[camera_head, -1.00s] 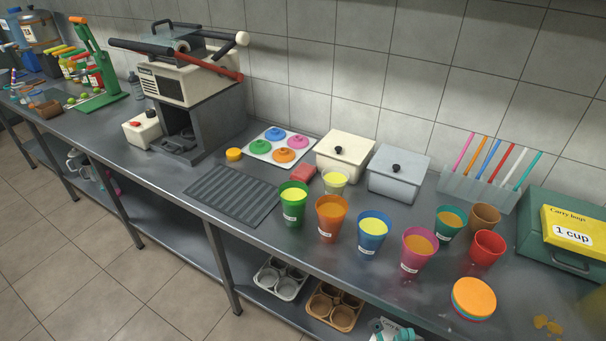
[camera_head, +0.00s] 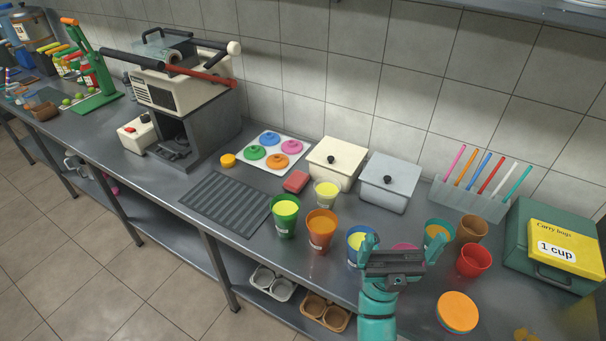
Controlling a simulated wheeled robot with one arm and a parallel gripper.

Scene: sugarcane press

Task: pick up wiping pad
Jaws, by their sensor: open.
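A small red block (camera_head: 296,181), which looks like the wiping pad, lies flat on the counter. It sits between the tray of coloured lids and the pale cup, in front of the cream box. My gripper (camera_head: 402,243) is teal with a dark palm and is at the lower right of the block, over the row of cups. Its fingers are apart and nothing shows between them. It hides most of the pink cup and part of the blue cup.
Green (camera_head: 285,216), orange (camera_head: 321,231) and pale (camera_head: 327,194) filled cups stand between my gripper and the block. The cream box (camera_head: 336,163) and grey box (camera_head: 389,182) stand behind. A ridged dark mat (camera_head: 226,204) lies left. Straws (camera_head: 484,172) stand at right.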

